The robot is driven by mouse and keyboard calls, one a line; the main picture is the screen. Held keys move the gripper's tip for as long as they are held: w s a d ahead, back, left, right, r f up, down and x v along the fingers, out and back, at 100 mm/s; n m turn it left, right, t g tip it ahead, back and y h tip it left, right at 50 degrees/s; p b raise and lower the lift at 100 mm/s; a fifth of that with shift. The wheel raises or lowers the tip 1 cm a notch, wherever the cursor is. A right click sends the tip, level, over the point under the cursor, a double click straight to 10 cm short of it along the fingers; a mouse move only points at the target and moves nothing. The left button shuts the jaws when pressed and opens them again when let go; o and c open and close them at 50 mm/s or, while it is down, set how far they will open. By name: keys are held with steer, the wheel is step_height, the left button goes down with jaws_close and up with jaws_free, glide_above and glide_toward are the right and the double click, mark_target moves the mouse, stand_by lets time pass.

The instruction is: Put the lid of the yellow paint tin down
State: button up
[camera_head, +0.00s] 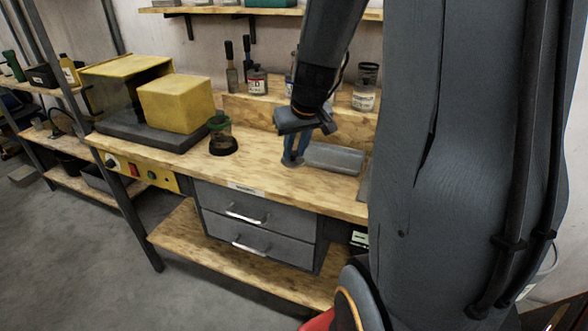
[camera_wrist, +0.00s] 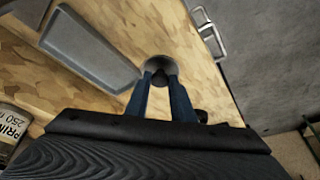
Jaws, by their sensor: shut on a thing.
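My gripper (camera_head: 294,158) points down over the wooden workbench, near its front edge. Its two blue fingers are shut on a small round grey lid (camera_head: 291,163). In the wrist view the lid (camera_wrist: 160,63) shows as a grey disc between the fingertips (camera_wrist: 160,76), with a dark part at its middle. The lid is at or very close to the bench top; I cannot tell whether it touches. I cannot make out a yellow paint tin in either view.
A grey tray (camera_head: 335,158) lies just right of my gripper. Drawers (camera_head: 258,222) are below. Bare bench lies between jar and gripper.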

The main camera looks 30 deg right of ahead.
mark_target(296, 163)
steer(key=shift+f+b, duration=0.5)
steer(key=shift+f, duration=2.2)
steer(key=shift+f, duration=0.1)
steer(key=o, duration=1)
steer(key=d+v, duration=0.1)
steer(key=v, duration=1.1)
steer(key=s+a+f+g, duration=0.1)
steer(key=s+a+f, duration=0.4)
steer(key=a, duration=0.2)
steer(key=s+a+f+n+g, duration=0.1)
steer(key=s+a+f, duration=0.3)
steer(key=a, duration=0.4)
steer(key=shift+s+a+f+g+y, duration=0.2)
steer(key=shift+s+f+g+y, duration=0.15)
steer(key=shift+f+g, duration=0.4)
